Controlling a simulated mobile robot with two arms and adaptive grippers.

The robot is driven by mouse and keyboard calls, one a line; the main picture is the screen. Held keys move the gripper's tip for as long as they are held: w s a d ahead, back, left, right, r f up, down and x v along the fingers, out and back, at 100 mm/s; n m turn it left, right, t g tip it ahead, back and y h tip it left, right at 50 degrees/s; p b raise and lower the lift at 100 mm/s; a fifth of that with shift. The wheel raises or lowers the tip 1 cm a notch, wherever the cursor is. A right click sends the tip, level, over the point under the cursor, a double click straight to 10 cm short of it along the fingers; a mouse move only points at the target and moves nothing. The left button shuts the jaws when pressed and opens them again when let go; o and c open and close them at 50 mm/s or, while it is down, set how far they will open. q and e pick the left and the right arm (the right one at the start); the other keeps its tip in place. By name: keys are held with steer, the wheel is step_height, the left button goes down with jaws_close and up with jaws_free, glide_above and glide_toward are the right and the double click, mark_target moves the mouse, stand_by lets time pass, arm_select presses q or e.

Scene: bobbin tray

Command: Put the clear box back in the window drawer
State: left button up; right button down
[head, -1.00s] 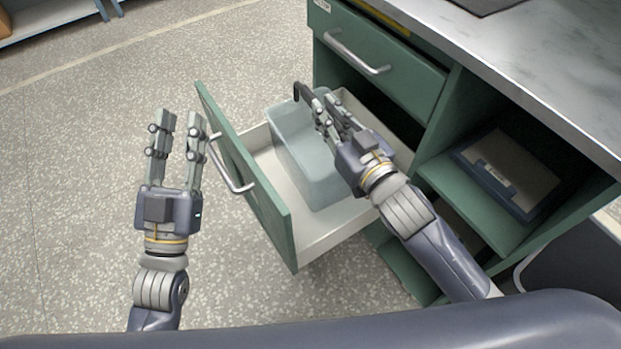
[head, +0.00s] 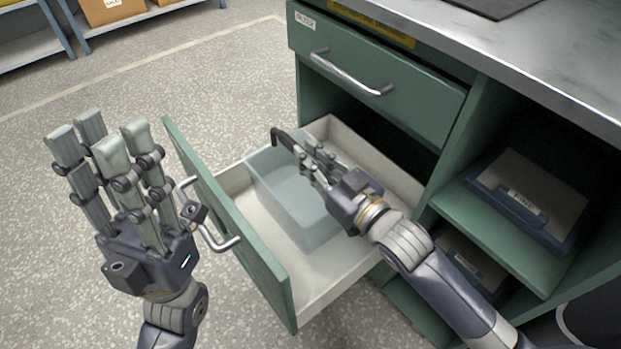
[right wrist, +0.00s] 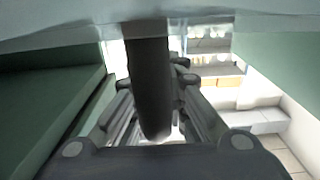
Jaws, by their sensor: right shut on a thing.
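The clear box (head: 277,190) is a pale, see-through bin with a dark handle (head: 279,136). It sits low inside the pulled-out drawer (head: 268,258), between its pale walls; I cannot tell whether its bottom touches the drawer floor. My right gripper (head: 308,160) is shut on the box's dark handle, above the box. In the right wrist view a dark bar (right wrist: 148,90) runs between the fingers. My left gripper (head: 106,135) is open and empty, raised outside the drawer's green front, left of its metal handle (head: 210,220).
The green cabinet has a shut upper drawer (head: 385,85) above the open one. Shelves with a dark tray (head: 525,205) are to the right, under the grey worktop (head: 510,50). Floor on the left is clear. A far shelf with cardboard boxes (head: 112,10) stands at the back left.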

step_height(320, 180, down, 5)
steer(key=shift+r+b, duration=0.1)
steer(key=shift+b, duration=1.15)
steer(key=c, duration=1.6)
jaws_free()
